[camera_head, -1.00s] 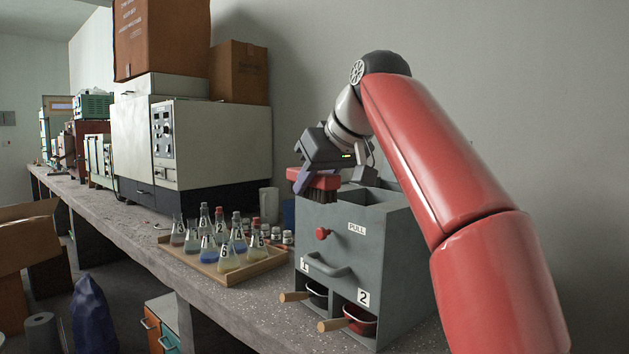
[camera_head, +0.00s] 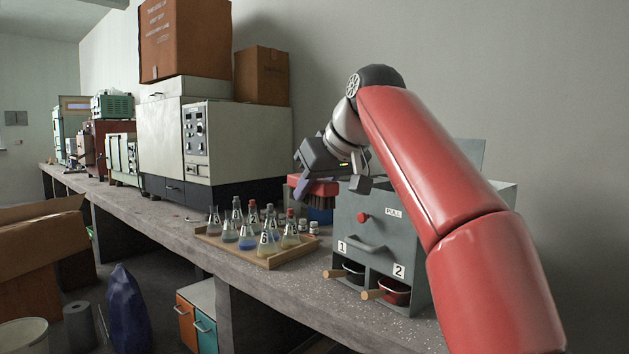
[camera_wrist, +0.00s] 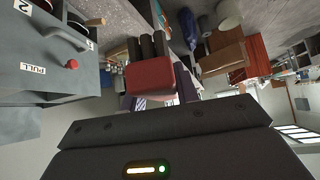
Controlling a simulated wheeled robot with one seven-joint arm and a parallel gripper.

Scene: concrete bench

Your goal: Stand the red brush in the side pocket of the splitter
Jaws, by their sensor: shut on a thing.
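My gripper (camera_head: 331,185) is shut on the red brush (camera_head: 300,181), above the bench just left of the splitter's upper left edge. The brush's dark bristles (camera_head: 322,188) show in the head view. In the wrist view the red brush (camera_wrist: 150,75) sits beyond the gripper body. The splitter (camera_head: 378,220) is a grey box with a PULL label, a red knob, a handle and two trays marked 1 and 2. It also shows at the left of the wrist view (camera_wrist: 35,55). I cannot clearly make out its side pocket.
A wooden tray (camera_head: 215,243) of several flasks stands left of the splitter. A blue thing (camera_head: 320,215) is below the brush, beside the splitter. A large white instrument (camera_head: 240,140) stands behind. The bench's front edge (camera_head: 262,285) runs below.

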